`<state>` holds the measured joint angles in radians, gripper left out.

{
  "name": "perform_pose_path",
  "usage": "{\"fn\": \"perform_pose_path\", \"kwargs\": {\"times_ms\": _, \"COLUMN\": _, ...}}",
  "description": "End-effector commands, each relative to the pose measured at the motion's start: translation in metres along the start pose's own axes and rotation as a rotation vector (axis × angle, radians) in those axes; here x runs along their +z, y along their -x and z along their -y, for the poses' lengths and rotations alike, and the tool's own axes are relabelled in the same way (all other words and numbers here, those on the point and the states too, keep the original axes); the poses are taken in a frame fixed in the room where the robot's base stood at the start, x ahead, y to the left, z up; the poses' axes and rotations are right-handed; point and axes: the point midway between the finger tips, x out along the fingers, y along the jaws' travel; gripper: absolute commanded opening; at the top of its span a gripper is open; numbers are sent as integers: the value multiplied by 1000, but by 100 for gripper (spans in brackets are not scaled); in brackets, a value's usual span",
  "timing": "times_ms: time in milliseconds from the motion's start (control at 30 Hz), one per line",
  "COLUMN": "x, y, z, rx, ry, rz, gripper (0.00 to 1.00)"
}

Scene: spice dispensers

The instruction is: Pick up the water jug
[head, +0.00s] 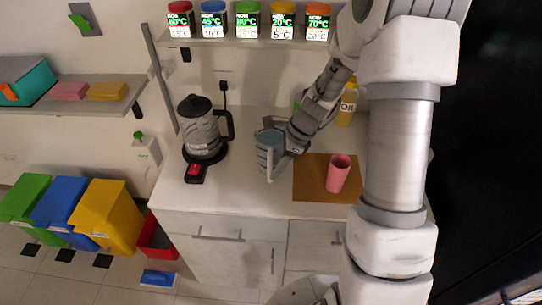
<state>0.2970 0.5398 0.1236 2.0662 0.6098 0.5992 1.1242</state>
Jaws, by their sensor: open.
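The water jug (266,153), blue-grey with a pale handle, stands on the white counter between the black kettle and the brown mat. My gripper (294,139) is at the jug's right side, close to its rim and handle. It is open. Part of the jug's right side is hidden behind the gripper, and I cannot tell whether the fingers touch it.
A black and grey kettle (203,130) stands left of the jug, with a red-black device (196,173) in front. A pink cup (339,173) stands on the brown mat (310,180). An oil bottle (347,104) is behind. Spice dispensers (247,20) line the shelf above.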

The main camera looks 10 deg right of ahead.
Motion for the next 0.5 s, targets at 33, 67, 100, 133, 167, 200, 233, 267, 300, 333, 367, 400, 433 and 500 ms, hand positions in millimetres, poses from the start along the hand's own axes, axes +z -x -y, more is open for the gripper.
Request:
{"fn": "perform_pose_path", "kwargs": {"times_ms": 33, "x": 0, "y": -3, "z": 0, "rx": 0, "ry": 0, "rz": 0, "gripper": 55}}
{"fn": "perform_pose_path", "kwargs": {"times_ms": 67, "x": 0, "y": -4, "z": 0, "rx": -1, "ry": 0, "rz": 0, "gripper": 55}}
{"fn": "perform_pose_path", "kwargs": {"times_ms": 100, "x": 0, "y": -6, "z": 0, "rx": -1, "ry": 0, "rz": 0, "gripper": 55}}
{"fn": "perform_pose_path", "kwargs": {"times_ms": 133, "x": 0, "y": -8, "z": 0, "rx": 0, "ry": -1, "rz": 0, "gripper": 55}}
{"fn": "perform_pose_path", "kwargs": {"times_ms": 167, "x": -1, "y": -10, "z": 0, "rx": 1, "ry": -1, "rz": 0, "gripper": 55}}
{"fn": "perform_pose_path", "kwargs": {"times_ms": 200, "x": -1, "y": -14, "z": -1, "rx": 2, "ry": -1, "rz": 0, "gripper": 55}}
{"fn": "perform_pose_path", "kwargs": {"times_ms": 233, "x": -2, "y": -18, "z": -1, "rx": 2, "ry": -1, "rz": 0, "gripper": 55}}
{"fn": "perform_pose_path", "kwargs": {"times_ms": 267, "x": -2, "y": -22, "z": -2, "rx": 3, "ry": -1, "rz": 0, "gripper": 55}}
{"fn": "perform_pose_path", "kwargs": {"times_ms": 300, "x": -3, "y": -28, "z": -2, "rx": 3, "ry": -2, "rz": 0, "gripper": 55}}
{"fn": "perform_pose_path", "kwargs": {"times_ms": 333, "x": -3, "y": -32, "z": -2, "rx": 3, "ry": -2, "rz": 0, "gripper": 55}}
{"fn": "perform_pose_path", "kwargs": {"times_ms": 367, "x": -3, "y": -36, "z": -2, "rx": 3, "ry": -2, "rz": 0, "gripper": 55}}
{"fn": "perform_pose_path", "kwargs": {"times_ms": 400, "x": -3, "y": -42, "z": -2, "rx": 2, "ry": -1, "rz": 0, "gripper": 55}}
{"fn": "perform_pose_path", "kwargs": {"times_ms": 433, "x": -3, "y": -46, "z": -2, "rx": 2, "ry": 0, "rz": 0, "gripper": 55}}
{"fn": "perform_pose_path", "kwargs": {"times_ms": 500, "x": -3, "y": -52, "z": -2, "rx": 1, "ry": -1, "rz": 0, "gripper": 55}}
